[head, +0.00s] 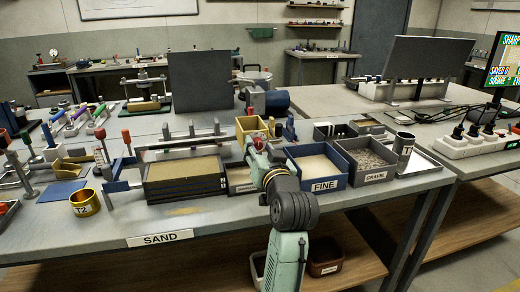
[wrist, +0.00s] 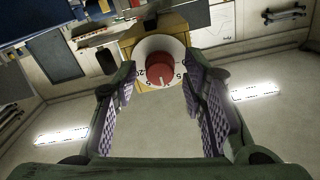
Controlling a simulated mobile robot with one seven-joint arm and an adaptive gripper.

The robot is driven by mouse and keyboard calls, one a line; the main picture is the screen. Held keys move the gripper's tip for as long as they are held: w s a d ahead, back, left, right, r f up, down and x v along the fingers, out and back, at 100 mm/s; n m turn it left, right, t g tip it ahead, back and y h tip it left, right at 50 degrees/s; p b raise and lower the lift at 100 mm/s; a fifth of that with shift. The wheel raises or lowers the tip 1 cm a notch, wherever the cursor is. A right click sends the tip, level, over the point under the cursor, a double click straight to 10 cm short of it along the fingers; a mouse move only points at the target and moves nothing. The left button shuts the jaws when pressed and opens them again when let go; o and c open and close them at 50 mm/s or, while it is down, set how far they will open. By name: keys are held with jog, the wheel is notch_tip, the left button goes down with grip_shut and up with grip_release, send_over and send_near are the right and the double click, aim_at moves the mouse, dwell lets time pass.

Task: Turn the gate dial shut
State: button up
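The gate dial (wrist: 159,70) is a red knob on a white numbered disc. It is mounted on a yellow housing (wrist: 178,25). In the wrist view it lies ahead, between my two fingers, with gaps on both sides. My gripper (wrist: 158,82) is open, its purple-grey pads apart and not visibly touching the knob. In the head view my gripper (head: 258,145) is at the yellow housing (head: 248,124), and only a bit of red shows there; my arm hides most of the dial.
A sand tray (head: 185,168) stands left of my arm. A FINE bin (head: 320,163) and a GRAVEL bin (head: 368,160) stand close on the right. A brass T2 cup (head: 85,203) sits at the front left. The bench's front strip is mostly clear.

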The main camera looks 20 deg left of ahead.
grip_shut()
dwell(0.5)
jog(key=n, duration=0.3)
jog(key=shift+f+n+b, duration=0.1)
jog(key=shift+n+b, duration=0.3)
jog(key=n+b, duration=0.1)
jog(key=n, duration=0.3)
jog(key=shift+d+n, duration=0.1)
jog(key=shift+n, duration=0.2)
jog(key=n+b, duration=0.2)
jog(key=n, duration=0.1)
jog(key=shift+n+b, duration=0.95)
jog(key=shift+n, duration=1.25)
